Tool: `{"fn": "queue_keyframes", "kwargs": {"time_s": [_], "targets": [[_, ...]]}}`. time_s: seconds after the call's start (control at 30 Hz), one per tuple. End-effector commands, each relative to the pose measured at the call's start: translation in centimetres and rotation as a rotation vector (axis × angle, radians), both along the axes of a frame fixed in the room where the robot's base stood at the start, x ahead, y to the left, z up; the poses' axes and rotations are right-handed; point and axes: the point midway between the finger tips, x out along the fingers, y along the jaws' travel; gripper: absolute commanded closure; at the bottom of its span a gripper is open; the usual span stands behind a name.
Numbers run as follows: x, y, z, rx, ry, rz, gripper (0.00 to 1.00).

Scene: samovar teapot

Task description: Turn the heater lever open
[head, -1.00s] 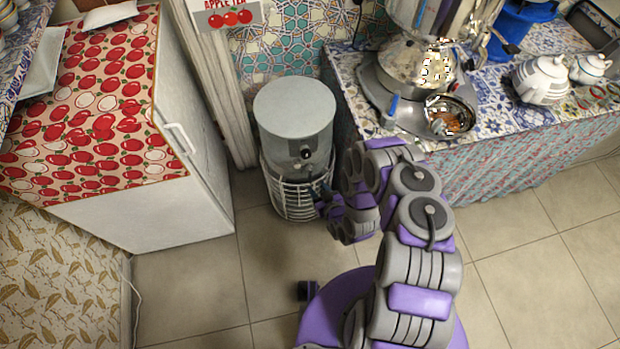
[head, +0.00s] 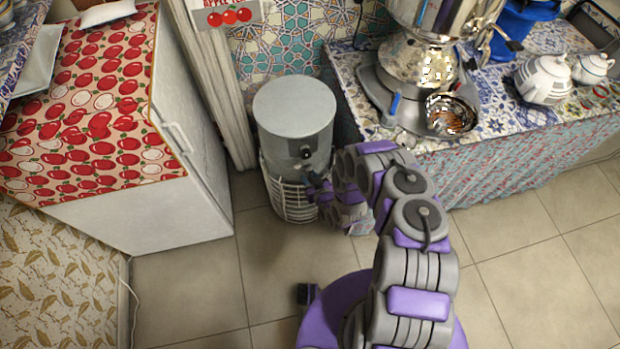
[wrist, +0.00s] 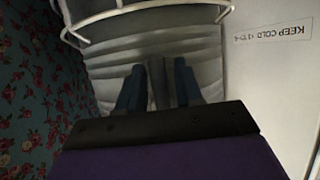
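The heater (head: 294,115) is a grey cylinder with a flat round top and a white wire guard (head: 290,200) around its lower part. A small dark knob or lever (head: 306,153) sits on its front, above the guard. My gripper (head: 314,181) is at the heater's front right, just below that dark part. In the wrist view my gripper (wrist: 158,88) shows two dark blue fingers spread apart. A grey upright piece stands between them; I cannot tell whether it is the lever or part of my gripper. The wire guard (wrist: 145,10) crosses the top there.
A cloth-covered counter (head: 520,150) with a samovar (head: 425,60) and teapots (head: 543,80) is on the right. The tiled floor (head: 190,285) in front is clear.

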Motion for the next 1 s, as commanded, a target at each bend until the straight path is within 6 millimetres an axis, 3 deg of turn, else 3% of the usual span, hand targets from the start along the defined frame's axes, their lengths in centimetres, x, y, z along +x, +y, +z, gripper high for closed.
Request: {"fn": "queue_keyframes", "kwargs": {"time_s": [0.37,0.73,1.0], "targets": [[0.00,0.01,0.01,0.000,0.000,0.000,1.00],[0.01,-0.05,0.07,-0.035,-0.010,0.001,1.00],[0.11,-0.44,0.20,-0.185,-0.053,0.004,1.00]]}}
